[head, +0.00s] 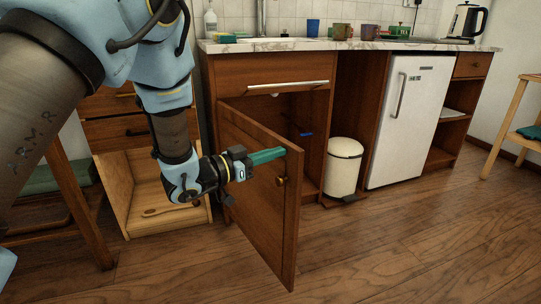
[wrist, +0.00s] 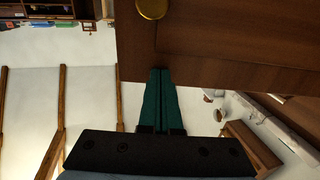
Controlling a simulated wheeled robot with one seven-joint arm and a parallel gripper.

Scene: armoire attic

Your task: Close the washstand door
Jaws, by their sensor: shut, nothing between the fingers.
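The washstand door (head: 262,185) is a brown wooden panel that stands open, swung out from the cabinet under the sink counter. Its round brass knob (head: 280,181) sits near the upper free edge. My gripper (head: 284,152) has green fingers, shut with nothing between them. It lies along the upper part of the door's outer face, with the tips near the free edge, above the knob. In the wrist view the shut fingers (wrist: 160,80) reach the door panel (wrist: 225,45), and the knob (wrist: 152,8) is at the top. I cannot tell for sure whether the fingertips touch the door.
A cream bin (head: 343,168) stands right of the open door, beside a white fridge (head: 410,120). An open wooden cabinet (head: 150,200) is at the left, behind my arm. Cups and a kettle (head: 467,20) stand on the counter. The floor in front is clear.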

